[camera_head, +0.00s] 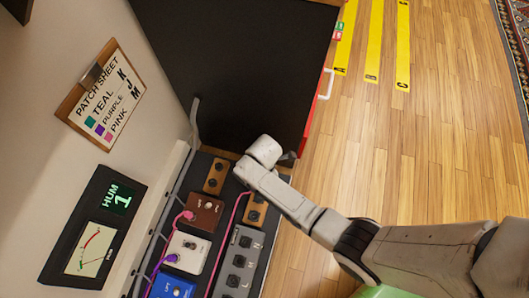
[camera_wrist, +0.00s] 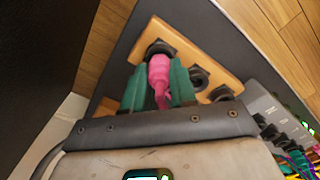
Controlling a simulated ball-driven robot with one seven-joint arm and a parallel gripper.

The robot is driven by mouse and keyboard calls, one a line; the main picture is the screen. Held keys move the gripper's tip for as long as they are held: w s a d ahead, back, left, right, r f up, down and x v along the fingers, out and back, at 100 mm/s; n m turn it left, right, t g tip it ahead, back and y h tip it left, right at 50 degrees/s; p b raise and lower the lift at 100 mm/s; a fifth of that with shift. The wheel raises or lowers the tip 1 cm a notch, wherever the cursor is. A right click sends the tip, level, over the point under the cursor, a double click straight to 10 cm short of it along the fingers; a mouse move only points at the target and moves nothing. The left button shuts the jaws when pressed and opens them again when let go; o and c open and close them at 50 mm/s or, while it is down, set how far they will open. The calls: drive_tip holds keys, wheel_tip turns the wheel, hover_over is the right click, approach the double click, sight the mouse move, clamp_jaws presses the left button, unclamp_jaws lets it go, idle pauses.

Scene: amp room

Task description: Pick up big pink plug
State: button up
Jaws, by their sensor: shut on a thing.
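The big pink plug (camera_wrist: 160,72) shows in the wrist view between the green fingers of my gripper (camera_wrist: 158,88), which is shut on it. The plug's far end is at the end socket of a wooden block (camera_wrist: 183,52) with several dark round sockets. I cannot tell whether the plug is fully seated in that socket. In the head view my gripper (camera_head: 287,158) is mostly hidden behind my wrist, over the edge of the pedal board. The plug is hidden there.
The board carries a brown pedal (camera_head: 205,213), a white pedal (camera_head: 186,252), a blue pedal (camera_head: 172,287) and a grey socket box (camera_head: 238,262). A patch sheet (camera_head: 105,98) and a HUM meter (camera_head: 92,230) are on the left wall. Wooden floor (camera_head: 440,120) is open at right.

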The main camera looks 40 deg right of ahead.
clamp_jaws()
drive_tip(key=shift+r+p, duration=0.35)
drive_tip(key=shift+r, duration=0.2)
wheel_tip(320, 180, up, 2)
drive_tip(key=shift+r+p, duration=0.25)
drive_tip(key=shift+p, duration=0.5)
drive_tip(key=s+a+r+p, duration=0.2)
drive_tip(key=s+r+p, duration=0.5)
drive_tip(key=s, duration=0.6)
wheel_tip(320, 180, up, 2)
drive_tip(key=shift+s+r+p, duration=0.2)
drive_tip(key=shift+s+p, duration=0.15)
drive_tip(key=shift+s, duration=0.05)
